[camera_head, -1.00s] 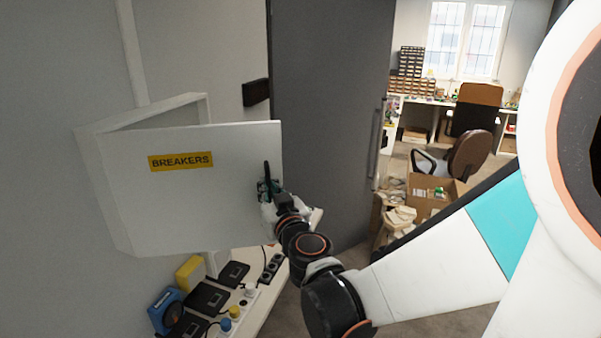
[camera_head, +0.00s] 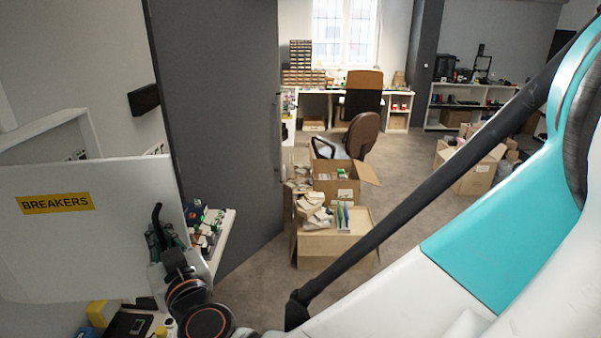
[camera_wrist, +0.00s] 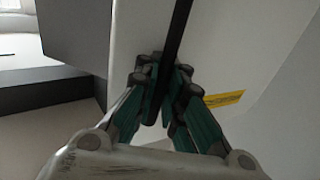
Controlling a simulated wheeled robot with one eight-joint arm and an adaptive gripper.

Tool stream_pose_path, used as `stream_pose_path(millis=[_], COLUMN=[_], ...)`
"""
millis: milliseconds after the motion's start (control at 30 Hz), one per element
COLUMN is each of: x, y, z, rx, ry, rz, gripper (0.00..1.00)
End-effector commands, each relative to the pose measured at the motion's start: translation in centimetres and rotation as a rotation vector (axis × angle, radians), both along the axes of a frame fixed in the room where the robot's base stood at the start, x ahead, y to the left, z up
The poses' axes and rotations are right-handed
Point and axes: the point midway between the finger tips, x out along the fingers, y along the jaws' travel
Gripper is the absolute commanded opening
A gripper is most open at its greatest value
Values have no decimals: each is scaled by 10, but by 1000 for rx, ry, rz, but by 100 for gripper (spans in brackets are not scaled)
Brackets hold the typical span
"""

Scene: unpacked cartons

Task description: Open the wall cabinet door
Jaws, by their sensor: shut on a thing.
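The wall cabinet door (camera_head: 95,235) is a white panel with a yellow BREAKERS label (camera_head: 55,203), at the left of the head view. It stands swung away from the white cabinet box (camera_head: 45,140), with a gap showing behind it. A dark bar handle (camera_head: 157,214) is at the door's right edge. My gripper (camera_head: 163,238) is shut on the handle. In the wrist view the green-sided fingers of my gripper (camera_wrist: 166,88) close around the dark handle (camera_wrist: 180,30), and the label (camera_wrist: 224,99) shows behind them.
A tall grey panel (camera_head: 215,120) stands just right of the door. Floor (camera_head: 410,175) between the cartons is clear.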

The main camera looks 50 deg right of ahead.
Motion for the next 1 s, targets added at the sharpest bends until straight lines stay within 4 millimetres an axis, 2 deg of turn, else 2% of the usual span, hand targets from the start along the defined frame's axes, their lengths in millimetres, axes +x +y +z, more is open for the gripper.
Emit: stream_pose_path(millis=[367,433,467,833,1000], x=[-3,-3,-3,-2,-2], y=[-1,-1,-1,-1,0], z=[-1,-1,-1,1,8], rx=[-1,-1,-1,0,0], ry=[0,0,0,0,0], rz=[-5,-5,-5,-3,-2], gripper=[0,16,18,18,18])
